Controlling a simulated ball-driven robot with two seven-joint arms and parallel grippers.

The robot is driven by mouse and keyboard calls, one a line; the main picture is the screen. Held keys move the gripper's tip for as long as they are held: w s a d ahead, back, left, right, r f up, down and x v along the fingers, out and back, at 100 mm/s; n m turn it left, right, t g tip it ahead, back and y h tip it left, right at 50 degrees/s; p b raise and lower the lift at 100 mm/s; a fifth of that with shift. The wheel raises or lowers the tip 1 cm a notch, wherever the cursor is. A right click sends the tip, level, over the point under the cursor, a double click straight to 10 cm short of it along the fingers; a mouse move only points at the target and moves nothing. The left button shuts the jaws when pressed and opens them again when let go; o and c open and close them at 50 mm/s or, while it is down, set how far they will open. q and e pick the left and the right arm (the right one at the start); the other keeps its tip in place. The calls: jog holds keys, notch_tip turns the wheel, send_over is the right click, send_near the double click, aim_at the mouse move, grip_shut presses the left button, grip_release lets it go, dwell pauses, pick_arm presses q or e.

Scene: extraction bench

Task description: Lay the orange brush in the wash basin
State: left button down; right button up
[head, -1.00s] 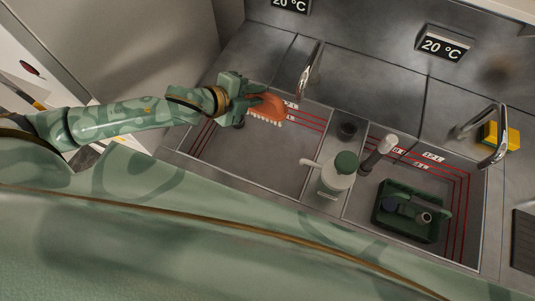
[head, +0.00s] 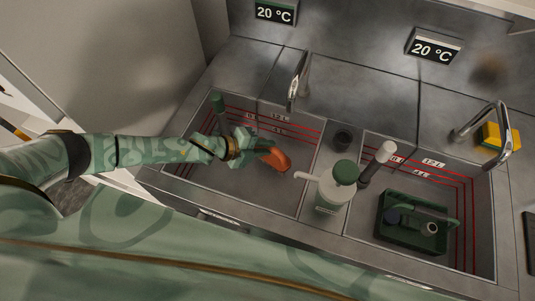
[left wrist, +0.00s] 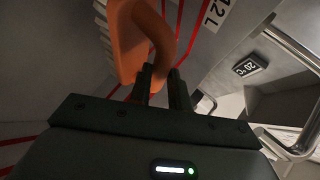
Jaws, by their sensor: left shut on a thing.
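The orange brush (head: 273,158) is in the left basin area in the head view, with pale bristles along its edge in the left wrist view (left wrist: 128,45). My left gripper (head: 250,147) is shut on the brush's handle; its dark fingers (left wrist: 162,84) meet the orange loop in the wrist view. The brush is inside or just over the left basin (head: 250,184), which has red level lines on its back wall. I cannot tell whether it touches the basin floor. My right gripper is not in view.
A green-capped white bottle (head: 332,190) stands on the divider. The right basin (head: 455,250) holds a dark green caddy (head: 405,240). A tap (head: 293,90) rises behind the left basin; another tap (head: 490,140) stands at right beside a yellow sponge (head: 490,134).

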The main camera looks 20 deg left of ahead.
aim_at(278, 160)
pick_arm(q)
jog(key=shift+w+d+f, duration=0.15)
jog(key=shift+w+f, duration=0.05)
jog(key=shift+f, duration=0.15)
jog(key=f, duration=0.1)
jog(key=f+b, duration=0.1)
jog(key=f, duration=0.1)
jog(key=shift+w+d+f+b, duration=0.2)
jog(key=shift+w+b, duration=0.05)
jog(key=shift+b, duration=0.1)
jog(key=shift+f, duration=0.15)
jog(key=shift+f, duration=0.1)
jog(key=c, duration=1.3)
grip_release()
